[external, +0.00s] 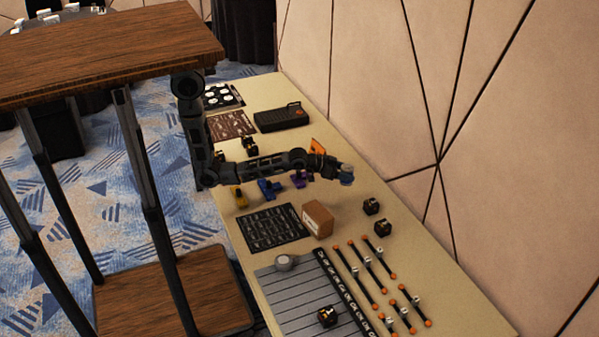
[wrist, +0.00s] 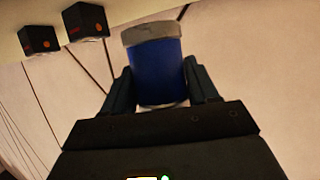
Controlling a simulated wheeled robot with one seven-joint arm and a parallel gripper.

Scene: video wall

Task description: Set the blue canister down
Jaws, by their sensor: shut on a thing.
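The blue canister (wrist: 156,72) has a grey band or lid at one end and sits between the two fingers of my gripper (wrist: 158,85) in the wrist view. My gripper is shut on it, one finger on each side. In the external view the canister (external: 346,178) shows at the end of my outstretched arm, over the right part of the table (external: 365,278). It appears held above the table top, though the exact height is hard to tell.
A cardboard box (external: 317,219) and a dark patterned mat (external: 273,228) lie nearer the camera. Two small black cubes (external: 371,205) (external: 383,228) stand to the right. Orange-ended rods (external: 356,275) and a grey slatted board (external: 297,297) fill the near end. Bare table lies around the cubes.

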